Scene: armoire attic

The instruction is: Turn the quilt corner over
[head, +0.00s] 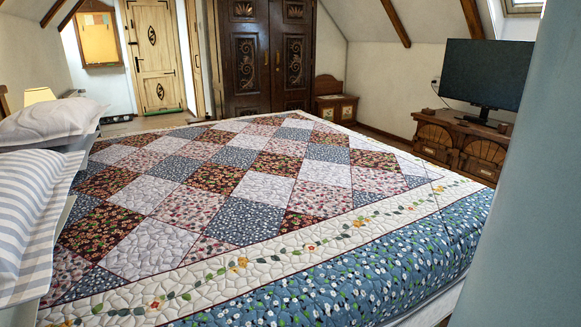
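The patchwork quilt (265,184) lies flat over the bed and fills the middle of the head view. It has red, white and blue patches, a cream border with flowers and a blue floral outer band (400,255) that hangs over the near right side. The quilt's far right corner lies towards the TV side, and no part of the quilt is visibly folded back. Neither of my grippers shows in this view.
Pillows (45,120) lie at the left, one of them striped (28,210). A TV (485,75) stands on a wooden chest (455,140) at the right. A dark carved armoire (265,55) and a pale door (155,55) are at the back. A narrow floor strip shows beyond the bed.

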